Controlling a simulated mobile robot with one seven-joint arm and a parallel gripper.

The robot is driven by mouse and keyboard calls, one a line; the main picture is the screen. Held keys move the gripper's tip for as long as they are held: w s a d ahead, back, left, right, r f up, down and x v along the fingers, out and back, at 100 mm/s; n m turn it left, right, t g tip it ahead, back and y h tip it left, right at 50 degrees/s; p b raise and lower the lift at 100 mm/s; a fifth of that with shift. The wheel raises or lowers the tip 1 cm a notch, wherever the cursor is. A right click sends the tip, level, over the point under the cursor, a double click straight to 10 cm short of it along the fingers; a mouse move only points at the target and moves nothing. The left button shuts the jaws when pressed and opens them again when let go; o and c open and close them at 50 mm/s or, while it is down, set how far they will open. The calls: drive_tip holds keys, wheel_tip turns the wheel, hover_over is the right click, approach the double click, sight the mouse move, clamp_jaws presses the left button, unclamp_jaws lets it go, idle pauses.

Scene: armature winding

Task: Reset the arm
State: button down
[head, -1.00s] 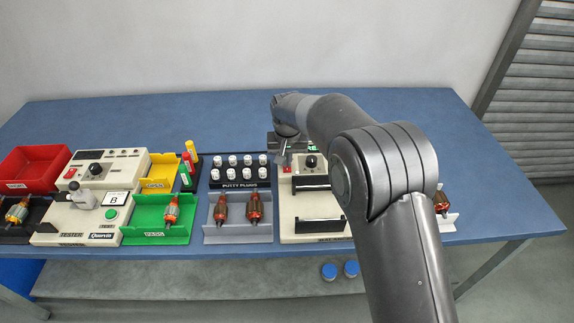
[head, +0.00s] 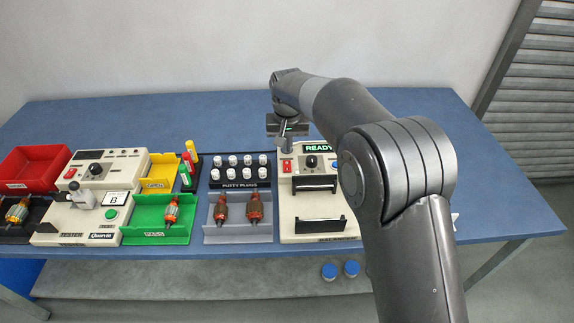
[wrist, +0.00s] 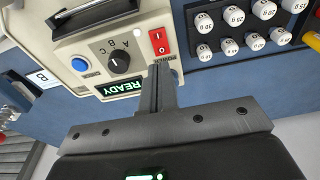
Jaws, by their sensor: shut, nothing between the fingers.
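My gripper (head: 287,146) is above the back left of the cream balancer machine (head: 286,208), its fingers together and empty. In the wrist view the shut fingers (wrist: 157,82) point toward the machine's panel, beside the red power switch (wrist: 159,42). The switch also shows in the head view (head: 286,166), just below the gripper. I cannot tell for certain whether the fingertips touch the machine; they appear apart from it. The green display (head: 319,148) reads READY. A black knob (wrist: 119,62) marked A, B, C and a blue button (wrist: 80,65) are on the panel.
A rack of putty plugs (head: 239,184) stands left of the machine. A grey tray (head: 238,235) holds two armatures. A green tray (head: 160,233), tester (head: 75,222), yellow bin (head: 157,186) and red bin (head: 32,165) stand further left. The table's back strip (head: 150,115) is clear.

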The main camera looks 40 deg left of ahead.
idle(0.3)
drive_tip(key=w+d+r+m+t, duration=0.1)
drive_tip(key=w+d+r, duration=0.1)
drive_tip(key=d+r, duration=0.65)
drive_tip(key=w+d+r+m, duration=0.2)
drive_tip(key=d+r, duration=0.1)
drive_tip(key=d, duration=1)
drive_tip(key=w+d+r+m+t, duration=0.15)
drive_tip(key=d+r, duration=0.35)
drive_tip(key=d, duration=0.6)
drive_tip(key=s+d+r+m, duration=0.1)
drive_tip(key=s+d, duration=0.2)
drive_tip(key=d, duration=0.6)
drive_tip(key=s+d+r+m, duration=0.15)
drive_tip(key=s+d, duration=0.25)
drive_tip(key=d, duration=0.4)
drive_tip(key=s+d+f+m+t, duration=0.1)
drive_tip(key=s+d+f, duration=0.1)
drive_tip(key=s+d, duration=0.4)
drive_tip(key=s+d+f+m+t+h, duration=0.1)
drive_tip(key=s+d+f, duration=0.1)
drive_tip(key=s+d, duration=0.3)
drive_tip(key=shift+s+d+f, duration=0.3)
drive_tip(key=shift+s+d, duration=0.05)
drive_tip(key=shift+s, duration=0.45)
